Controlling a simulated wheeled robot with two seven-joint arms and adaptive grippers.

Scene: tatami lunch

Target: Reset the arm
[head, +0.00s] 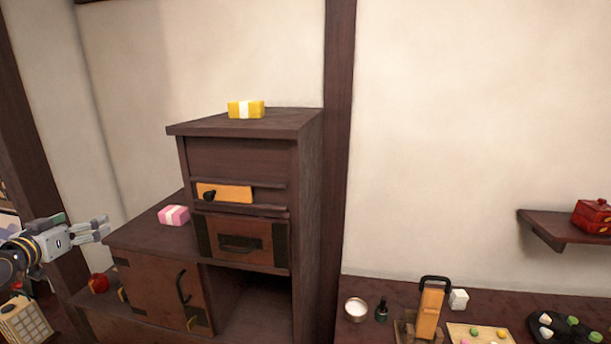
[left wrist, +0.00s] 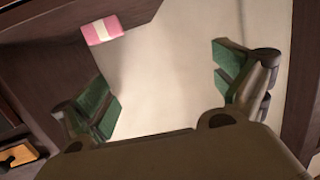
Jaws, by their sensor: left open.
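My left gripper (head: 100,229) comes in from the left edge in the head view, in the air above the lower left part of the wooden step cabinet (head: 150,238). In the left wrist view its two green-padded fingers (left wrist: 165,88) are spread wide with nothing between them. A pink block with a white band (head: 173,215) lies on the middle step, to the right of the gripper and apart from it. It also shows at the top of the left wrist view (left wrist: 102,30). My right gripper is not in view.
A yellow block with a white band (head: 246,109) sits on the cabinet's top. A red round item (head: 99,283) is on the lowest step. A lamp (head: 25,320) stands at lower left. A counter (head: 390,290) with small items and a wall shelf (head: 560,234) with a red box (head: 592,216) are at right.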

